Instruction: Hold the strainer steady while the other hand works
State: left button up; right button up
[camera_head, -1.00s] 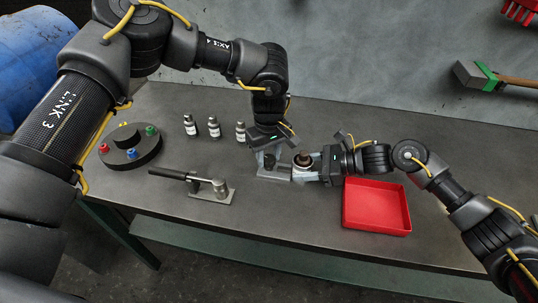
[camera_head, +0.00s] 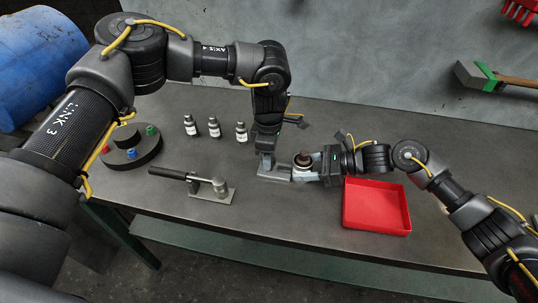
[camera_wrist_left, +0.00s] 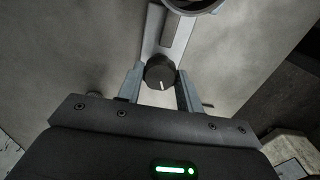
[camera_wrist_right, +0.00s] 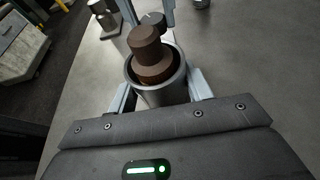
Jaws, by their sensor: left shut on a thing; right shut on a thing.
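A round grey metal cup (camera_wrist_right: 163,95) with a stepped dark brown piece (camera_wrist_right: 150,55) in it stands upright at one end of a flat grey plate (camera_wrist_left: 163,45). No mesh shows, so I cannot tell which part is the strainer. My right gripper (camera_head: 306,171) is shut on the cup, one finger on each side in the right wrist view. A black knob (camera_wrist_left: 160,72) with a white mark sits at the plate's other end. My left gripper (camera_wrist_left: 160,88) points down and is shut on this knob. The knob is mostly hidden by the fingers in the head view.
A red tray (camera_head: 408,208) lies close to the right arm. A press-like tool with a black handle (camera_head: 168,173) is at left front. Several small bottles (camera_head: 214,127) stand behind it, and a round dark stand (camera_head: 130,160) is further left. The table's back right is clear.

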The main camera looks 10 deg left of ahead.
pick_arm(q)
jog(key=n, duration=0.5)
jog(key=shift+n, duration=0.3)
jog(key=n, duration=0.4)
jog(key=shift+n, duration=0.3)
jog(key=n, duration=0.4)
jog(key=shift+n, duration=0.3)
jog(key=n, duration=1.9)
jog(key=shift+a, duration=0.1)
jog(key=n, duration=0.4)
jog(key=shift+f+n, duration=0.1)
jog(key=shift+n, duration=0.2)
